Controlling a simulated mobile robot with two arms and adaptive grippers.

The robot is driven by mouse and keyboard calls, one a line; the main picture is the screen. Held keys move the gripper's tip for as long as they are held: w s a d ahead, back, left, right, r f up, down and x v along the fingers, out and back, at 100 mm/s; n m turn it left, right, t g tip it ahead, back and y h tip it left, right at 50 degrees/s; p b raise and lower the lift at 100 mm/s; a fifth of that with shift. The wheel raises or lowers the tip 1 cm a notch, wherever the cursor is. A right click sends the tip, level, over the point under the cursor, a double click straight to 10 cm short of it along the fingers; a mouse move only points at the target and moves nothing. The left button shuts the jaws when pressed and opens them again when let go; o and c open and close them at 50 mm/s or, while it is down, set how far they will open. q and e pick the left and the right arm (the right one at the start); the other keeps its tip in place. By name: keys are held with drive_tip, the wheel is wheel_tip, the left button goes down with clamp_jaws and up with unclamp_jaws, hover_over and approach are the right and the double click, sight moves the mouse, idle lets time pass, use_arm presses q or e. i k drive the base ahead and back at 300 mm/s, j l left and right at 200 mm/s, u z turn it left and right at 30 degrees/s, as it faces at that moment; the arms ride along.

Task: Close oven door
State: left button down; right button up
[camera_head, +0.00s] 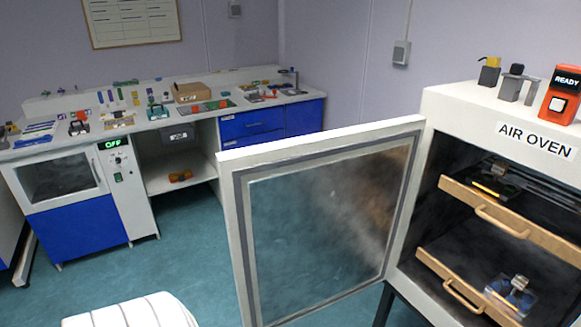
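The oven door (233,222) stands wide open, swung out to the left of the air oven (466,113). It has a white frame and a large glass pane (320,215), and its hinge side meets the oven's left front edge. Inside are an upper shelf (535,226) and a lower shelf (440,270), each with a wooden front and handle. A dark item lies on the upper shelf, and a clear and blue item (512,290) sits on the lower one. Neither gripper is in view.
An orange READY box (561,95) and small dark fixtures (489,71) stand on the oven's top. A workbench (215,108) with tools runs along the back wall, with a second glass-fronted cabinet (60,178) at left. Teal floor (195,245) is clear between bench and door.

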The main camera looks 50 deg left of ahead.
sight(313, 222)
drive_tip(key=j+z, duration=0.1)
drive_tip(key=j, duration=0.3)
drive_tip(key=k+j+z, duration=0.1)
drive_tip(key=j, duration=0.35)
drive_tip(key=j+z, duration=0.1)
drive_tip(key=j, duration=0.3)
drive_tip(key=k+j+z, duration=0.1)
drive_tip(key=j, duration=0.3)
drive_tip(key=k+j+z, duration=0.1)
drive_tip(key=j, duration=0.25)
drive_tip(key=k+j+z, duration=0.1)
drive_tip(key=j, duration=0.3)
drive_tip(key=k+j, duration=0.2)
drive_tip(key=j, duration=0.2)
drive_tip(key=k+j+z, duration=0.15)
drive_tip(key=j, duration=0.2)
